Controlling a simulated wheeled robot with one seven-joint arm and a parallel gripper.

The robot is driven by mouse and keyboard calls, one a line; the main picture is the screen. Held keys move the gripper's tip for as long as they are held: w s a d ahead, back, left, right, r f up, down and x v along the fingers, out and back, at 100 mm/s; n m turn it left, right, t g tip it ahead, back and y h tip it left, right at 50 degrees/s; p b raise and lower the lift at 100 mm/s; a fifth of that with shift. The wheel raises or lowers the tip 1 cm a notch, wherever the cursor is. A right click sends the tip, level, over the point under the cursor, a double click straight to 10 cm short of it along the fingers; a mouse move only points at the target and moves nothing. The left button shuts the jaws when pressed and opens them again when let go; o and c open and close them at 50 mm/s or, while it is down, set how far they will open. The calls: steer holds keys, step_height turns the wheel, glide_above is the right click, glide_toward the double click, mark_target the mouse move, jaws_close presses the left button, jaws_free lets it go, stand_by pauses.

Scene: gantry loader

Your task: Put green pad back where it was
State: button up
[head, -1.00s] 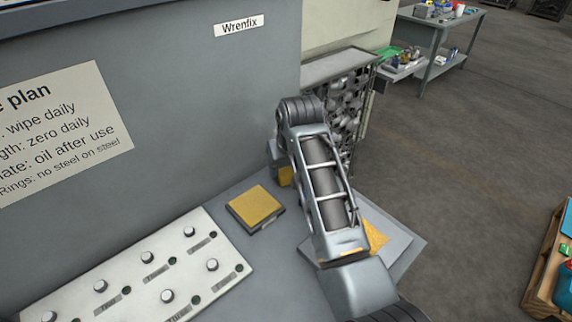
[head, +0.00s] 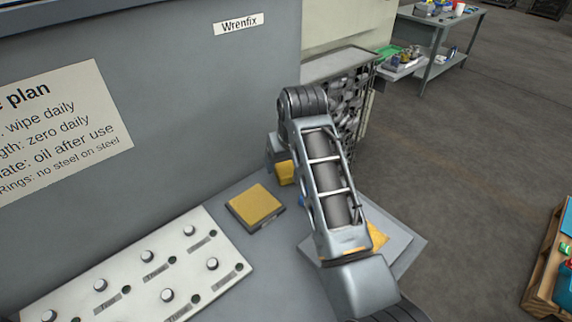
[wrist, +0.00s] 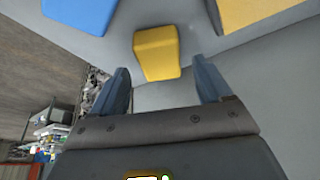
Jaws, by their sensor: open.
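I make out no green pad for certain in either view. My gripper (wrist: 163,82) is open in the wrist view, with two blue-grey fingers apart and nothing held. A yellow block (wrist: 157,53) with a tapered shape shows just beyond the gap between the fingertips; contact cannot be told. It also shows in the head view (head: 286,172), partly hidden by my arm. A flat yellow pad (head: 255,206) on a dark base lies on the grey bench, left of my arm. In the head view my arm hides the fingers.
A blue piece (wrist: 78,12) lies at the wrist view's top left. Another yellow piece (head: 377,237) shows behind my arm. A white knob panel (head: 135,268) sits left, under the grey wall. A green item (head: 390,51) lies far back by a side table.

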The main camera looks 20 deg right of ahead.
steer(key=v, duration=0.9)
steer(key=shift+s+r, duration=0.15)
steer(key=shift+r, duration=0.25)
